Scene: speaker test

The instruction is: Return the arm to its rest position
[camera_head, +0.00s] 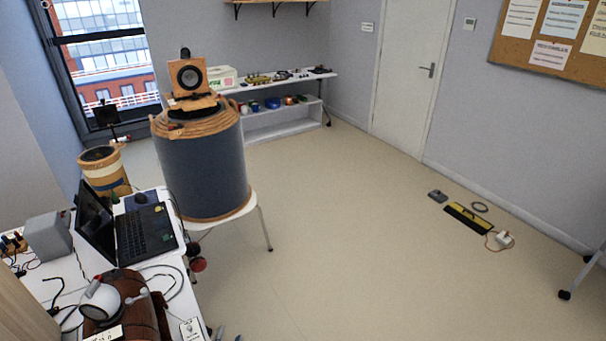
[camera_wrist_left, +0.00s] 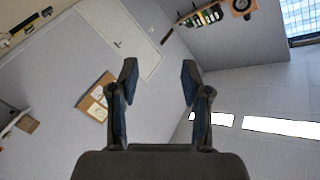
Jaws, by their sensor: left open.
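My left gripper (camera_wrist_left: 159,82) is open and empty in the left wrist view, its two dark fingers well apart with only room background between them. In the head view only small dark tips of it (camera_head: 228,336) show at the bottom edge, just right of the desk corner; the rest of the arm is out of the picture. It touches nothing that I can see. My right gripper is not in view.
A white desk (camera_head: 180,268) at left holds a laptop (camera_head: 143,232), a grey box (camera_head: 48,236), cables and a brown case (camera_head: 150,318). Beyond it, a blue drum (camera_head: 203,172) bearing a speaker (camera_head: 189,74) stands on a white stool. The floor (camera_head: 350,240) at centre is clear.

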